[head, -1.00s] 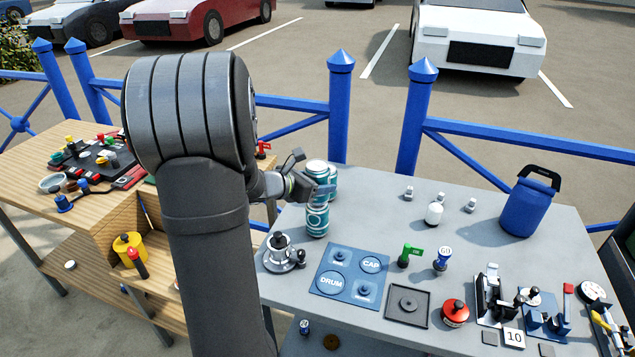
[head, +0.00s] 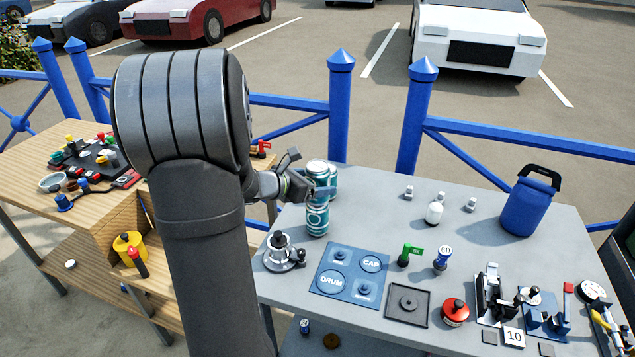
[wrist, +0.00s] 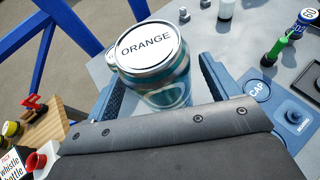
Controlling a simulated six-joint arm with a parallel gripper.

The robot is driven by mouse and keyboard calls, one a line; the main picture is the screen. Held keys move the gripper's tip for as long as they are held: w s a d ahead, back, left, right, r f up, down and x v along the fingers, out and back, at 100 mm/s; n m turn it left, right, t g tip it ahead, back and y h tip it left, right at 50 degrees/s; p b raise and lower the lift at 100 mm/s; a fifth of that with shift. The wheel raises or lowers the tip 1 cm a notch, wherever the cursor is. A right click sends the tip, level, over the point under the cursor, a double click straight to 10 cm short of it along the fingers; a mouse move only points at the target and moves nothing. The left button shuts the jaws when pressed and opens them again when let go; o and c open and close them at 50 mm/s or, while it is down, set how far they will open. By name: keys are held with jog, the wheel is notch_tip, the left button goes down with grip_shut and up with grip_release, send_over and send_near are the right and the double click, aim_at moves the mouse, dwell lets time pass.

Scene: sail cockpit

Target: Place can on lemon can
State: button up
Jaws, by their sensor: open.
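A can with a white lid reading ORANGE (wrist: 147,46) stands upright between my jaws in the wrist view. In the head view this upper can (head: 317,169) appears stacked on a teal-and-white can (head: 317,220), whose flavour label I cannot read. My gripper (head: 312,184) is open at the upper can's height, with one finger on each side of it; the wrist view shows both dark blue fingers (wrist: 158,85) spread. Another teal can (head: 332,174) stands just behind the stack, mostly hidden.
A metal winch-like piece (head: 282,252) stands in front of the stack, beside a blue board (head: 350,262) marked DRUM and CAP. Small bottles and a blue canister (head: 528,205) are to the right. A wooden bench (head: 115,215) is at left.

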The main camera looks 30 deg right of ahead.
jog(key=v, duration=1)
jog(key=shift+a, duration=0.3)
jog(key=shift+s+r, duration=0.1)
jog(key=x, duration=1.2)
jog(key=shift+d, duration=0.1)
jog(key=shift+r, duration=1.35)
jog(key=shift+f, duration=0.15)
